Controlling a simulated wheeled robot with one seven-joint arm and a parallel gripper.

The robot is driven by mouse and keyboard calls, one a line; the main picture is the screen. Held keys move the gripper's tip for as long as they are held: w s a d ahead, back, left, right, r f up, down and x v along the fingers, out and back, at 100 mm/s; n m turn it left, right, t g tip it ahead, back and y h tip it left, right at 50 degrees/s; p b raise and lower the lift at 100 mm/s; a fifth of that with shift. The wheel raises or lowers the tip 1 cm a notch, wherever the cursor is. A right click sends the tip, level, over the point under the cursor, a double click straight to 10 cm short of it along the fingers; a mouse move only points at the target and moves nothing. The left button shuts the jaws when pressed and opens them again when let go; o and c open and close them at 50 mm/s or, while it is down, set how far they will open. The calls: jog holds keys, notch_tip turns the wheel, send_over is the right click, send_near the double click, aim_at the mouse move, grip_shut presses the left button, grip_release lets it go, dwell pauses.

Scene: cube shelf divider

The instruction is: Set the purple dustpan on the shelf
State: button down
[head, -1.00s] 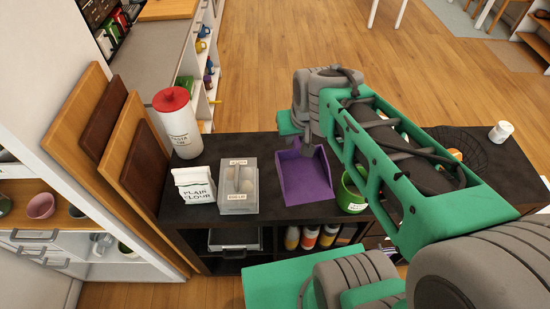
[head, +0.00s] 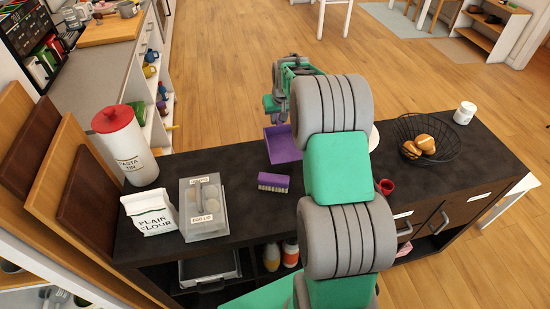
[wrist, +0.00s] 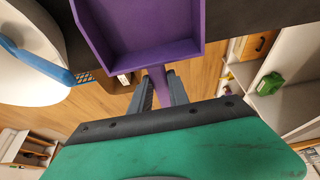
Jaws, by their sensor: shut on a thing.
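The purple dustpan (head: 283,147) is at the far edge of the dark shelf unit (head: 238,228) in the head view, partly hidden by my arm. Its pan fills the upper middle of the wrist view (wrist: 150,35), with its handle (wrist: 159,80) pointing toward my gripper. My gripper (wrist: 160,92) is shut on that handle. In the head view, my gripper (head: 273,104) is beyond the far edge, behind the pan. I cannot tell whether the pan touches the top.
A purple brush (head: 273,182) lies in front of the dustpan. A clear egg box (head: 204,208), flour bag (head: 149,212) and pasta tin (head: 126,150) stand left. A red cup (head: 386,187), wire basket (head: 430,140) and white jar (head: 464,113) are right.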

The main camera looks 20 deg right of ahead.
aim_at(278, 133)
notch_tip(278, 133, down, 7)
jog(key=shift+r+p, duration=0.1)
jog(key=shift+p, duration=0.25)
jog(key=shift+f, duration=0.25)
jog(key=c, duration=1.3)
grip_release()
jog(key=shift+o, duration=0.2)
jog(key=shift+r, duration=0.1)
